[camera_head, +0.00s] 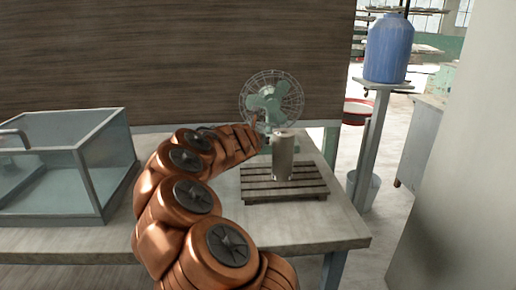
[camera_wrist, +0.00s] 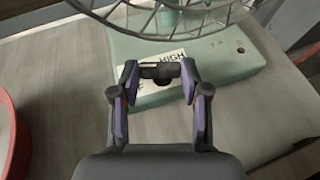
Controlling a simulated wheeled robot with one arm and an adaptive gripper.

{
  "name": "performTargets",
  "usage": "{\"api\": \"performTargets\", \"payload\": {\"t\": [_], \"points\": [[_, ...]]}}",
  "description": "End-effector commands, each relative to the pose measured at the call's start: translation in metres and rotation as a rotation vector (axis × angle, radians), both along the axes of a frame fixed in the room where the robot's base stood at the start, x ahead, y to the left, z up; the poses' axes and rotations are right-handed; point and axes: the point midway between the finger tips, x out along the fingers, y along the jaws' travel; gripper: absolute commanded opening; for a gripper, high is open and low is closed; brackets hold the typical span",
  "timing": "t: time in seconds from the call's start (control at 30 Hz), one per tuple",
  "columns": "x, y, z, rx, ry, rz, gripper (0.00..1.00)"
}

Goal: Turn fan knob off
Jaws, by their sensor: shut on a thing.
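The green fan (camera_head: 271,98) with a round wire cage stands at the back of the table, beyond the slatted stand. In the wrist view its pale green base (camera_wrist: 218,62) shows below part of the cage, with a white label reading "HIGH". My gripper (camera_wrist: 160,76) is at this base with its two fingers on either side of the dark fan knob (camera_wrist: 159,71), shut on it. The knob's pointing direction is hard to tell. In the head view my copper arm reaches towards the fan, and the fingertips and knob cannot be made out.
A grey cylinder (camera_head: 282,160) stands on a slatted wooden stand (camera_head: 256,190), close to my arm's end. A glass tank (camera_head: 95,172) is on the left. A blue container (camera_head: 387,48) stands on a post stand at right. The table's front right (camera_head: 310,228) is clear.

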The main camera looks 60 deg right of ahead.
Motion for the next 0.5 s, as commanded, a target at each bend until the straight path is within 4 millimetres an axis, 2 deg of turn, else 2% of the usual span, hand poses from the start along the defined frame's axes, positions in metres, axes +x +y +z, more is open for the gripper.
{"api": "performTargets", "payload": {"t": [0.5], "points": [[-0.0004, 0.0015, -0.0011, 0.001, 0.006, 0.035, 0.11]]}}
